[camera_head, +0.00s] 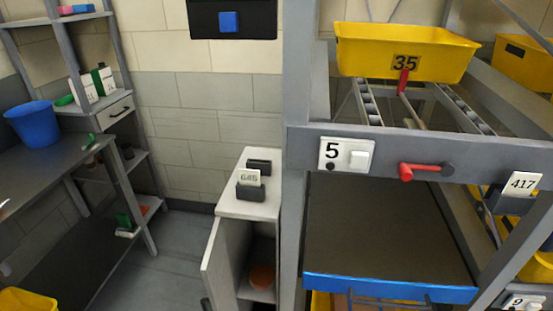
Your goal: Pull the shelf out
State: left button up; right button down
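A shelf with a dark flat top (390,230) and a blue front edge sits low in the grey rack, under the crossbar with the number 5 plate. A dark bar handle (395,300) runs along its blue front, partly cut by the bottom of the picture. The shelf's top is bare. I cannot tell how far it stands out of the rack. Neither of my grippers can be made out in the head view.
A yellow tray (400,50) marked 35 rests on rails above. A red lever (425,170) sticks out of the crossbar. A white cabinet (248,205) with an open door stands left of the rack. A desk with a blue bucket (33,124) is further left.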

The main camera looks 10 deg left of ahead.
aim_at(382, 237)
jog(key=j+z, duration=0.2)
jog(key=j, duration=0.4)
jog(key=j+z, duration=0.15)
jog(key=j, duration=0.45)
jog(key=k+j+z, duration=0.2)
jog(key=j, duration=0.4)
jog(key=l+z, duration=0.6)
jog(key=z, duration=0.2)
jog(key=l+z, duration=0.4)
jog(key=j, duration=0.1)
